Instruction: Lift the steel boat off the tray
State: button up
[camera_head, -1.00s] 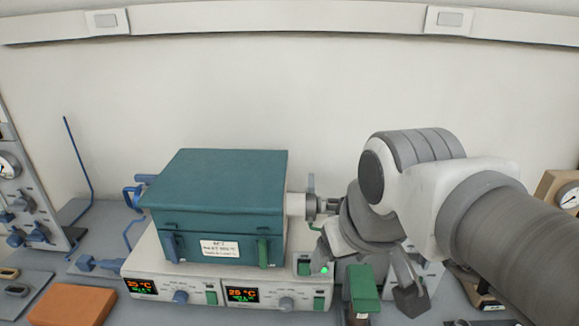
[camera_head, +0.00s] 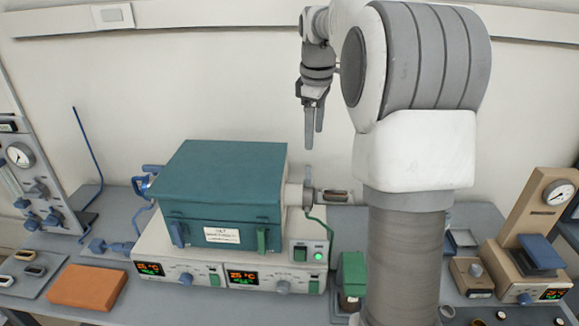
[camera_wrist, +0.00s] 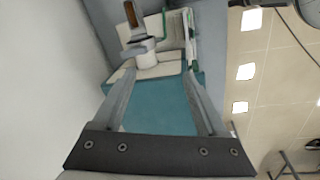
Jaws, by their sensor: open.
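My gripper (camera_head: 314,125) is open and empty, fingers pointing down, high above the right end of the teal furnace (camera_head: 225,180). In the wrist view my gripper (camera_wrist: 160,75) has nothing between its fingers but the furnace beyond. A small grey, boat-like holder with brown inside (camera_head: 335,195) sits beside the furnace's right tube end, below and slightly right of my gripper. It also shows in the wrist view (camera_wrist: 132,14). Several small boats (camera_head: 35,270) lie on a grey tray (camera_head: 40,290) at the far left. I cannot tell which piece is the steel boat.
The furnace stands on a white control unit (camera_head: 285,287) with lit displays. An orange block (camera_head: 88,286) lies to its left. A gauge stand (camera_head: 535,235) is at far right. The wall behind my gripper is bare.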

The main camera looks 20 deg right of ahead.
jog(key=w+d+f+n+g+p, duration=0.1)
jog(key=w+d+f+n, duration=0.15)
jog(key=d, duration=0.25)
jog(key=w+d+f+n+p, duration=0.1)
jog(key=w+d+f, duration=0.25)
jog(key=d, duration=0.25)
send_over(335, 195)
jog(key=w, duration=0.1)
jog(key=shift+y, duration=0.4)
jog(key=f, duration=1.3)
jog(key=shift+d+f+p, duration=0.1)
jog(key=shift+d+p, duration=0.25)
jog(key=shift+w+a+f+p, duration=0.1)
jog(key=shift+f+p, duration=0.25)
jog(key=shift+f, duration=1.05)
jog(key=shift+a+f+p, duration=0.1)
jog(key=shift+f+p, duration=0.25)
jog(key=shift+f, duration=1)
jog(key=shift+c, duration=0.2)
grip_shut()
